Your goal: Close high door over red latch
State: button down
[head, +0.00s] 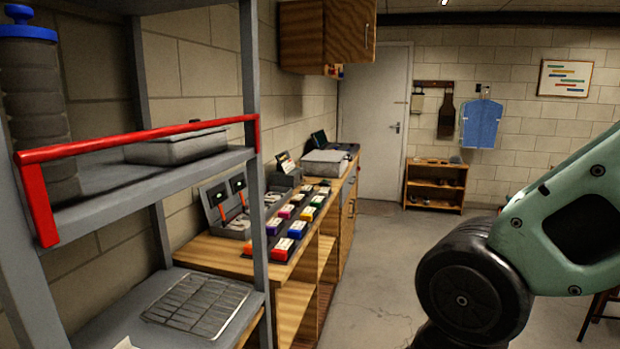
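A wooden wall cabinet (302,35) hangs high on the left wall above the workbench. Its door panel (349,32), with a dark vertical handle near the right edge, faces me and seems to stand swung out from the cabinet front; the exact angle is hard to tell. Small red and yellow items (334,71) show just below the panel; I cannot tell whether one is a latch. My gripper is out of view; only my teal arm link and black joint show at the right, well apart from the cabinet.
A grey metal shelf with a red rail (140,140) stands close on the left. The wooden workbench (215,250) runs along the wall, carrying colored boxes and cases. A low bookshelf (435,186) and white door (375,120) are at the back. Floor (375,260) right of the bench is clear.

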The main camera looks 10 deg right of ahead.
aim_at(351, 25)
jog(key=i+l, duration=0.3)
jog(key=i, duration=0.2)
jog(key=i+l, duration=0.35)
jog(key=i, duration=0.15)
jog(key=i+l, duration=0.3)
jog(key=i, duration=0.2)
